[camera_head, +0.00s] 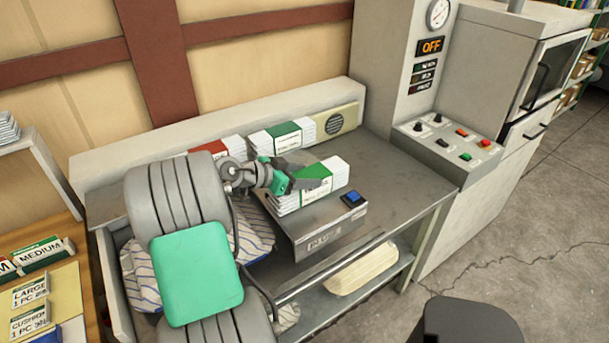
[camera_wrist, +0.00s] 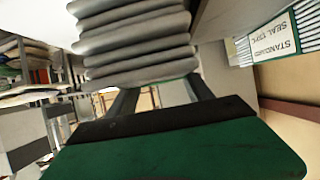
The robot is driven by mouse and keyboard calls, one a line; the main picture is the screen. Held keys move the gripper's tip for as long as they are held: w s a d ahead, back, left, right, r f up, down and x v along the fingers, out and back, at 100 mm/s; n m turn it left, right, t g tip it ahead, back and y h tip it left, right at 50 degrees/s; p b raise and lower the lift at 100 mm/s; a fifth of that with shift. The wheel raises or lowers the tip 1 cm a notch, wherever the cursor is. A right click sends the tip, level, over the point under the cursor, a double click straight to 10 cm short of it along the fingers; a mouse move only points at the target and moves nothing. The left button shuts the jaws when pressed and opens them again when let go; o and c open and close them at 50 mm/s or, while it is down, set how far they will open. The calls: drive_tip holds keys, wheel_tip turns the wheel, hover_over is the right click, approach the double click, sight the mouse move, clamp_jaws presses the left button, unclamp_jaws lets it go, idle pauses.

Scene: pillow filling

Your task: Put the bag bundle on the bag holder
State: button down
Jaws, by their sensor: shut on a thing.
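The bag bundle (camera_head: 316,180), a white stack with a green label band, is in my gripper (camera_head: 297,178) in the head view. My gripper is shut on its near left part. The bundle appears over the grey metal box with a blue button (camera_head: 322,228), which seems to be the bag holder. Whether the bundle touches the box or hangs just above it cannot be told. In the wrist view, the layered edges of a bundle (camera_wrist: 135,40) with a green underside show at the top, beyond my dark fingers.
A green-labelled bundle (camera_head: 282,136) and a partly hidden red-labelled one (camera_head: 210,147) stand along the back. A control panel (camera_head: 448,143) is at the right. The bench top (camera_head: 400,175) is clear right of the box. Striped cloth (camera_head: 255,235) lies beneath my arm.

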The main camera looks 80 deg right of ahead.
drive_tip(key=shift+c, duration=2)
unclamp_jaws()
drive_tip(key=shift+r+p, duration=0.25)
drive_tip(key=shift+p, duration=0.15)
drive_tip(key=b+v, duration=0.2)
drive_tip(key=v, duration=1)
drive_tip(key=w+a+f+n+t, duration=0.3)
drive_tip(key=w+a+n+t, duration=0.25)
drive_tip(key=w, duration=0.55)
drive_tip(key=w+a+f+n+t+y, duration=0.1)
drive_tip(key=w+a+n+t+y, duration=0.25)
drive_tip(key=a, duration=0.55)
drive_tip(key=w+a+f+n+t, duration=0.1)
drive_tip(key=w+a+n+t, duration=0.1)
drive_tip(key=w+a+n, duration=0.5)
drive_tip(key=s+a+n+y, duration=0.2)
drive_tip(key=a+n, duration=0.1)
drive_tip(key=a, duration=0.5)
drive_tip(key=s+a+f+n+y, duration=0.1)
drive_tip(key=a+n, duration=0.3)
drive_tip(key=a, duration=0.4)
drive_tip(key=s+a+f+n+y, duration=0.1)
drive_tip(key=s+a+n+y, duration=0.2)
drive_tip(key=a, duration=0.5)
drive_tip(key=shift+f+n+t, duration=0.2)
drive_tip(key=shift+n+t, duration=0.1)
drive_tip(key=shift+t, duration=0.1)
